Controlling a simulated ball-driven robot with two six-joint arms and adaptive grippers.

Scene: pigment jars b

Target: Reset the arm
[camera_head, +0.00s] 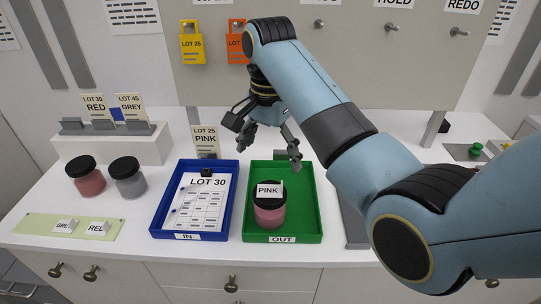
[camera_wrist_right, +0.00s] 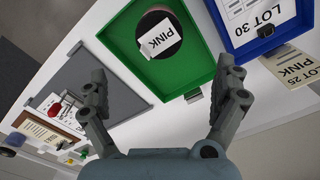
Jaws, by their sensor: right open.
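My right gripper (camera_head: 268,152) is open and empty, above the back part of the green OUT tray (camera_head: 308,229). Its spread fingers also show in the right wrist view (camera_wrist_right: 165,80), with nothing between them. A pink jar (camera_head: 270,217) with a black lid stands in the green tray, and a PINK label (camera_head: 269,190) lies on its lid. The jar is in front of the gripper and apart from it. In the wrist view the PINK label (camera_wrist_right: 160,39) shows beyond the fingers. My left gripper is not in view.
A blue IN tray (camera_head: 229,222) holds a LOT 30 sheet (camera_head: 199,205). A red jar (camera_head: 86,181) and a grey jar (camera_head: 128,180) stand left.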

